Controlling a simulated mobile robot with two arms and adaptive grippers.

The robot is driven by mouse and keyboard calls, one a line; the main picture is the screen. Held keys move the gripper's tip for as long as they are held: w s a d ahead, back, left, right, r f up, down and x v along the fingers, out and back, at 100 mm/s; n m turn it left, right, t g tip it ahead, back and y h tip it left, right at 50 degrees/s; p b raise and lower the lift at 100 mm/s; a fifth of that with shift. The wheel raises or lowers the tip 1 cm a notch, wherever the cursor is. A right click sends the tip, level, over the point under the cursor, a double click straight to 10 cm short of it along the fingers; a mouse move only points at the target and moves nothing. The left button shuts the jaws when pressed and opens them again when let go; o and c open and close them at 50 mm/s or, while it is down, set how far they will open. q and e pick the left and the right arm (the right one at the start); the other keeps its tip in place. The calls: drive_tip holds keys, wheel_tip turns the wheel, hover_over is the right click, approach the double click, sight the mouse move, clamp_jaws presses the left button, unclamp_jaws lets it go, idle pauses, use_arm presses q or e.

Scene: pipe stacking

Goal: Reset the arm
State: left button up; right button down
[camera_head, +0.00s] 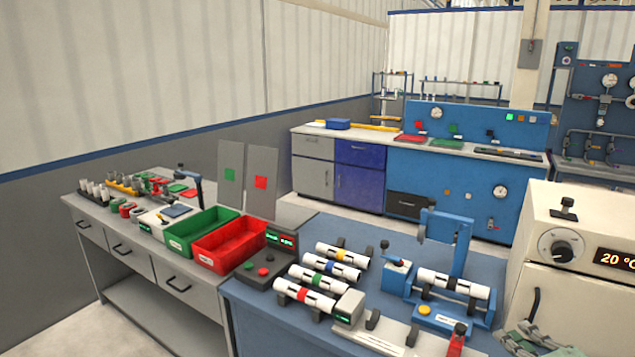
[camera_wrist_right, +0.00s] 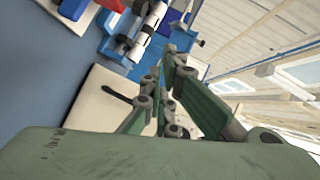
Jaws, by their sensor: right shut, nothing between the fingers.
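My right gripper (camera_head: 540,342) shows at the bottom right corner of the head view, partly cut off by the frame edge. Its green linked fingers are shut and empty, and they also fill the middle of the right wrist view (camera_wrist_right: 168,97). It is in front of the cream oven-like box (camera_head: 570,238), apart from the pipes. White pipes with coloured bands lie in a row on the blue bench: one yellow (camera_head: 340,254), one blue (camera_head: 330,266), one green (camera_head: 318,279) and one red (camera_head: 303,295). A black-banded pipe (camera_head: 455,283) lies in a blue fixture (camera_head: 480,313). My left gripper is out of view.
A green bin (camera_head: 185,247) and a red bin (camera_head: 210,258) stand on the left bench. A small red-topped device (camera_head: 457,336) stands at the blue bench's front. The blue upright (camera_head: 462,245) rises behind the black-banded pipe. The cream box closes off the right side.

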drive_tip(key=s+a+f+n+g+y, duration=0.1)
drive_tip(key=s+a+f+n+g, duration=0.5)
drive_tip(key=s+a+f+n, duration=0.5)
drive_tip(key=s+a+f+n+g+h, duration=0.1)
drive_tip(key=s+a+f+n+g, duration=0.3)
drive_tip(key=s, duration=0.5)
drive_tip(key=s+a+f+n+g, duration=0.1)
drive_tip(key=s+a+f+g, duration=0.15)
drive_tip(key=s+f, duration=0.7)
drive_tip(key=f, duration=1.1)
drive_tip(key=s+f, duration=0.2)
drive_tip(key=f, duration=1.1)
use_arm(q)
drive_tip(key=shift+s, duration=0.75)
use_arm(e)
drive_tip(key=s+d+f+g, duration=0.2)
drive_tip(key=s+f, duration=1.2)
drive_tip(key=s, duration=0.2)
drive_tip(key=shift+n, duration=0.4)
drive_tip(key=shift+s+d+f, duration=0.1)
